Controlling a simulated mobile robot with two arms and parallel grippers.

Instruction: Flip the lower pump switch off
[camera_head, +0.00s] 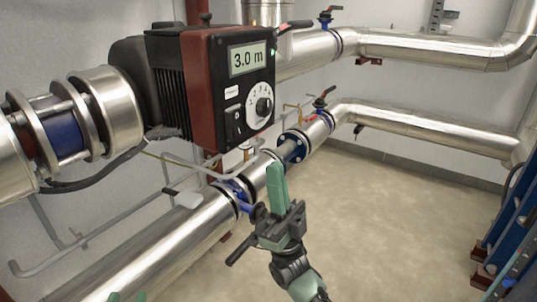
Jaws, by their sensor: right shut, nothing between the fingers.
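A red and black pump (200,85) sits at the upper middle, its control face turned toward the right. The face has a display (248,58) reading 3.0 m, a round dial (263,107) and a small black rocker switch (238,121) at its lower left. I cannot tell the rocker's position for sure. My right gripper (277,178) is shut and empty, its green fingers pointing up below the pump face, apart from the switch. Only two green fingertips of my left gripper (128,297) show at the bottom edge, with a gap between them.
A blue plate exchanger (515,235) stands at the right edge. The floor (390,220) between is clear.

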